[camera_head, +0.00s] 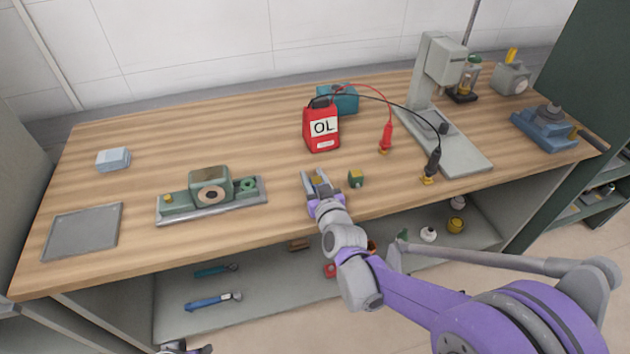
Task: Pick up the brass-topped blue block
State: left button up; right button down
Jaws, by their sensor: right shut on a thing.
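My right gripper (314,177) is over the front part of the wooden bench, its fingers pointing toward the back. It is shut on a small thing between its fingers. The fingers mostly hide this thing, and I cannot make out its colour. No brass-topped blue block shows clearly elsewhere on the bench. A small green block with a yellow top (355,178) stands just right of the right gripper, apart from it. A dark part at the bottom left edge (184,348) seems to be my left gripper, mostly cut off.
A red meter (321,129) stands behind, its leads running to probes at right. A green housing on a tray (211,190), a grey tray (82,231) and a pale block (113,159) are at left. A press (440,110) and blue vise (545,128) are at right.

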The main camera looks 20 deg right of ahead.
jog(key=shift+s+r, duration=0.1)
jog(key=shift+s+r, duration=0.15)
jog(key=s+r+p, duration=0.1)
jog(key=s+r, duration=0.2)
jog(key=s, duration=0.3)
jog(key=s+r, duration=0.4)
jog(key=s, duration=0.3)
jog(key=shift+s+d+r+p, duration=0.25)
jog(key=shift+p, duration=0.1)
dwell(0.3)
jog(key=shift+h, duration=0.3)
jog(key=w+f+p, duration=0.1)
jog(key=w+p, duration=0.1)
jog(key=p, duration=0.1)
jog(key=w+d+f+p, duration=0.1)
jog(key=w+p, duration=0.1)
jog(key=p, duration=0.1)
jog(key=w+d+f+p, duration=0.1)
jog(key=w+p, duration=0.2)
jog(key=shift+d, duration=0.1)
jog(key=shift+w+d+f+p, duration=0.15)
jog(key=shift+w+f+p, duration=0.05)
jog(key=shift+f+p, duration=0.25)
jog(key=shift+s, duration=0.1)
